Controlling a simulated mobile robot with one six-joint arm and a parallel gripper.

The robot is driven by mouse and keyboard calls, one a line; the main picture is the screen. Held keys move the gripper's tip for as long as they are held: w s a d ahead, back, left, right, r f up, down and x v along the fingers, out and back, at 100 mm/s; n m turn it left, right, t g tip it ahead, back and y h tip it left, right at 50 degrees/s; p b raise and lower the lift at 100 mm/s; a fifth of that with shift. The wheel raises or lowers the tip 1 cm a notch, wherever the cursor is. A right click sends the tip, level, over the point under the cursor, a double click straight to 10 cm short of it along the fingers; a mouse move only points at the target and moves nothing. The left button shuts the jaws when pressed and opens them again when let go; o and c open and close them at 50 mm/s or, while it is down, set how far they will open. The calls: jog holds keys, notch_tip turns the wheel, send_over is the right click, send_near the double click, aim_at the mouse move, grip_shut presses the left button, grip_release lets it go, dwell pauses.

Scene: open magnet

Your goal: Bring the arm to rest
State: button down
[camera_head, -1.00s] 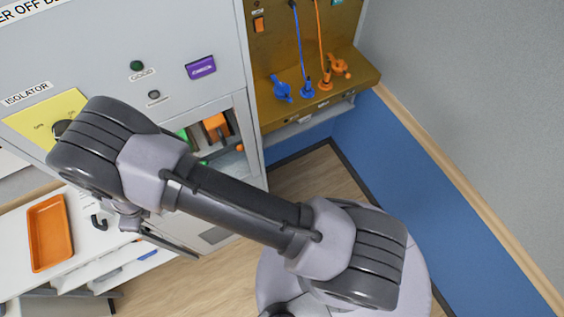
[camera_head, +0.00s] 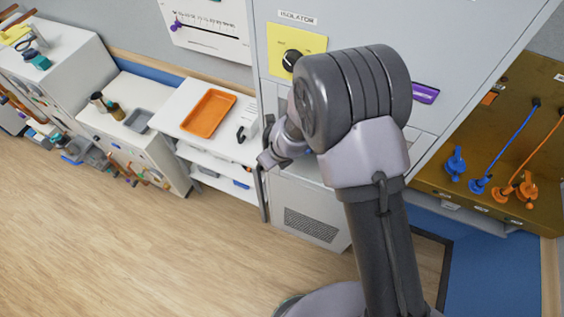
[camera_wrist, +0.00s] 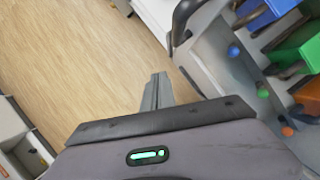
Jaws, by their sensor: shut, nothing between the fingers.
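My arm (camera_head: 375,230) rises from the bottom of the head view, with its dark joint in front of the grey cabinet. My gripper (camera_head: 264,212) hangs beyond that joint, its thin dark fingers pointing down in front of the cabinet's left edge. In the wrist view the fingers (camera_wrist: 157,92) are together over the wooden floor, with nothing between them. The gripper appears clear of things, though part of the wrist is hidden behind the joint in the head view.
The grey cabinet (camera_head: 310,190) with a yellow isolator panel (camera_head: 291,42) stands close behind the arm. A white bench with an orange tray (camera_head: 208,113) is left of it. A brown connector panel (camera_head: 500,150) is at right. Open wooden floor (camera_head: 120,250) lies at lower left.

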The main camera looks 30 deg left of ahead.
jog(key=w+d+r+n+t+y+b, duration=0.2)
jog(key=d+r+n+b, duration=0.45)
jog(key=d+b, duration=0.85)
jog(key=s+d+f+n+h+b, duration=0.1)
jog(key=s+d+f+n+b, duration=0.2)
jog(key=s+d+n+b, duration=0.1)
jog(key=s+d+f+n+t+h+b, duration=0.1)
jog(key=s+d+f+n+b, duration=0.2)
jog(key=s+d+b, duration=0.3)
jog(key=s+d+f+n+t+h+b, duration=0.1)
jog(key=s+d+f+n+b, duration=0.2)
jog(key=d+b, duration=0.7)
jog(key=s+n+b, duration=0.1)
jog(key=s+b, duration=0.1)
jog(key=b, duration=0.1)
jog(key=shift+s+d+f+n+h, duration=0.25)
jog(key=shift+s+n+h, duration=0.05)
jog(key=shift+n+h, duration=0.1)
jog(key=shift+a, duration=0.1)
